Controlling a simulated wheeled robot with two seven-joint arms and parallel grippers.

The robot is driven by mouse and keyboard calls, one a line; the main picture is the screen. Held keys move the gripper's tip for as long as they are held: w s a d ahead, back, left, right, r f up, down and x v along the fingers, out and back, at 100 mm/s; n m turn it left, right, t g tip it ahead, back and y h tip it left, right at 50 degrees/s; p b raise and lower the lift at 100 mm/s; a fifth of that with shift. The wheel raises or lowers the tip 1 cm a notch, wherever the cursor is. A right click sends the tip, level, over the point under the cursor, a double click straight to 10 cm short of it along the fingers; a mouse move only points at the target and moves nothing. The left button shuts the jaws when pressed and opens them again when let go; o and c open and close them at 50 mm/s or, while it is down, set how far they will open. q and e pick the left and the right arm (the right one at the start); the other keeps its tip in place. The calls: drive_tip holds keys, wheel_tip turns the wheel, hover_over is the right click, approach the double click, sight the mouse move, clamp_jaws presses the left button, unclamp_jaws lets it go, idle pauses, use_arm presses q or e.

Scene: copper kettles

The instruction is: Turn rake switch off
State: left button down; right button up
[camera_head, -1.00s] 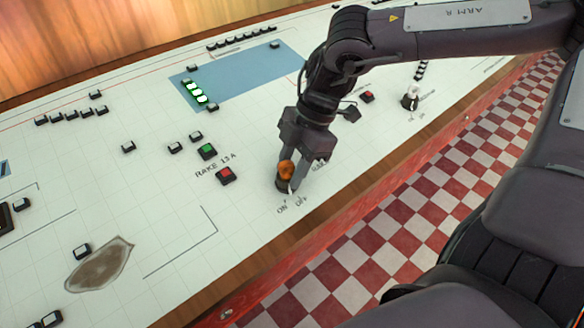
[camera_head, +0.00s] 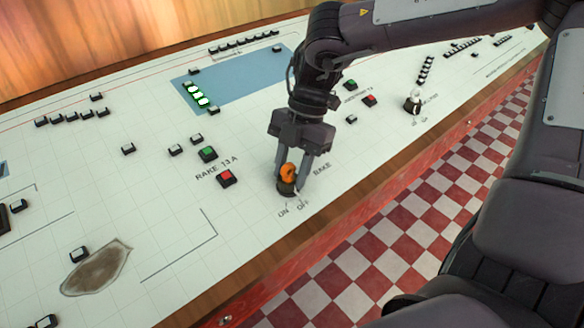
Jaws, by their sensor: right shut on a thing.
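The rake switch (camera_head: 287,175) is an orange knob on a dark round base. It stands on the white control panel (camera_head: 170,235), with ON and OFF printed in front of it and RAKE beside it. My right gripper (camera_head: 294,178) points down over the switch from above, its fingers on either side of the orange knob and shut on it. Which mark the knob points to cannot be told. My left gripper is not in view.
A green button (camera_head: 208,154) and a red button (camera_head: 226,178) labelled RAKE 13 A sit left of the switch. A white-topped switch (camera_head: 413,102) stands further right. The panel's wooden front edge (camera_head: 262,265) runs close by, with checkered floor (camera_head: 400,200) beyond.

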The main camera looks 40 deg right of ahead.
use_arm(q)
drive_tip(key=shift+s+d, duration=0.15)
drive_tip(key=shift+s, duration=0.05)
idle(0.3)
use_arm(e)
drive_tip(key=o, duration=1)
drive_tip(key=shift+w+d+r, duration=0.1)
drive_tip(key=shift+d+r, duration=0.05)
drive_tip(key=shift+r, duration=0.25)
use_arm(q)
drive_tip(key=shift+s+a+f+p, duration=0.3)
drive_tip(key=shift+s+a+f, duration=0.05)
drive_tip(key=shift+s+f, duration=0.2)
use_arm(e)
drive_tip(key=v, duration=0.6)
drive_tip(key=shift+r, duration=0.45)
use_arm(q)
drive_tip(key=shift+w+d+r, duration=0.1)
use_arm(e)
drive_tip(key=shift+w+d, duration=0.1)
drive_tip(key=shift+d, duration=0.05)
